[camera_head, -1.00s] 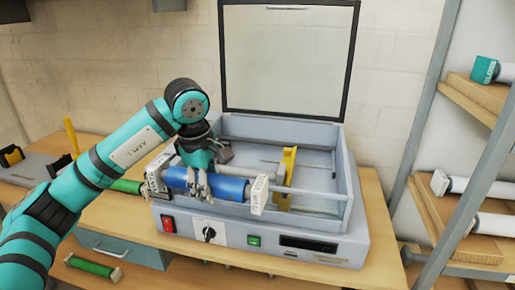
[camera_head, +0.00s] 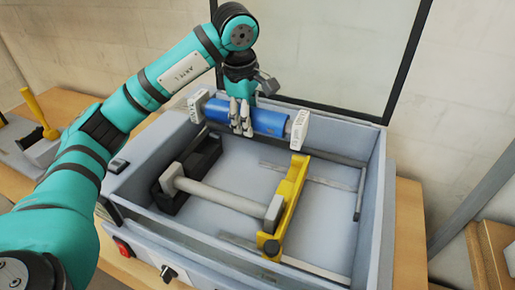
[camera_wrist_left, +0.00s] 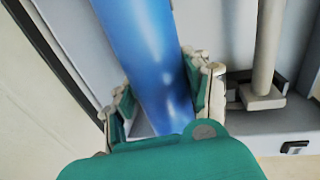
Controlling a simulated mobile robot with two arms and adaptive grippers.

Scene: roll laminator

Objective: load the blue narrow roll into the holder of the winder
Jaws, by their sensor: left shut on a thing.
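The blue roll (camera_head: 268,121) has white end caps (camera_head: 299,130) and spans the rear part of the open winder box (camera_head: 372,215). My left gripper (camera_head: 241,122) is shut around the roll, left of its middle. The left wrist view shows the blue roll (camera_wrist_left: 140,45) between the fingers. Inside the box, a black bracket (camera_head: 203,158) stands at the left and a yellow bracket (camera_head: 288,195) at the right. A pale bar (camera_head: 222,197) with end blocks lies between them, in front of the held roll. My right gripper is out of view.
A raised clear lid (camera_head: 312,45) with a black frame stands behind the box. The box walls surround the brackets, and thin rails (camera_head: 325,178) run along its floor. A yellow-handled tool (camera_head: 38,112) stands at the left. A wooden shelf (camera_head: 495,250) is at the right.

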